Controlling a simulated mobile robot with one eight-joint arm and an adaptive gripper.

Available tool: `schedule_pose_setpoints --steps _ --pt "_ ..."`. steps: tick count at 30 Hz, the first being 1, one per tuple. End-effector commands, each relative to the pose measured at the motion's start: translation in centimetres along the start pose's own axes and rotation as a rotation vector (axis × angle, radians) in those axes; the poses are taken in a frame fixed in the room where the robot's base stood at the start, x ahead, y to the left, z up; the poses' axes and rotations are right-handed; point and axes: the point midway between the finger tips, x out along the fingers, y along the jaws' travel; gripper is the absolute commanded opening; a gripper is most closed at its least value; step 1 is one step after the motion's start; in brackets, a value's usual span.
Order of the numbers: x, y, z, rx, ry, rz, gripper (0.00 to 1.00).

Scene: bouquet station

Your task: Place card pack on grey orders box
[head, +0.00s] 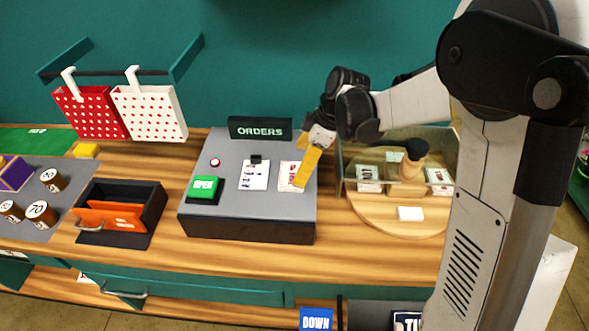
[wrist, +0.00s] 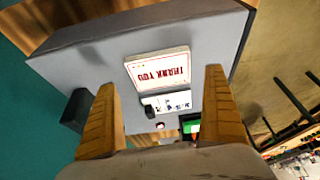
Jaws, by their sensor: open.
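The card pack, white with red "THANK YOU" lettering, lies flat on top of the grey orders box (head: 235,210), at the right part of its top. In the head view the card pack (head: 287,175) is partly hidden by a yellow finger. In the wrist view the card pack (wrist: 158,69) shows whole on the grey surface (wrist: 85,75), with nothing holding it. My gripper (head: 305,160) is open above the box's right side. Its two fingers show apart in the wrist view (wrist: 160,82), with the pack beyond and between their tips.
On the box are a green OPEN sign (head: 203,188), a clipboard (head: 254,175) and a black ORDERS sign (head: 260,128) at its back. To the right, a round wooden stand (head: 390,220) has clear panels and more cards. An orange-fronted black tray (head: 155,205) stands left.

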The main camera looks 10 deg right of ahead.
Motion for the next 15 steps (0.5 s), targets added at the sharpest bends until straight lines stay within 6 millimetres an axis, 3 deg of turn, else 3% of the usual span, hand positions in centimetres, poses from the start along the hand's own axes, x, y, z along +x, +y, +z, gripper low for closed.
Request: schedule_pose_setpoints --steps 1,6,15 --pt "-1.5 0.0 -0.1 0.001 0.000 0.001 1.00" --pt "-5.2 0.0 -0.1 0.001 0.000 0.001 1.00" --pt "-8.6 -0.6 0.0 0.036 -0.008 0.017 1.00"
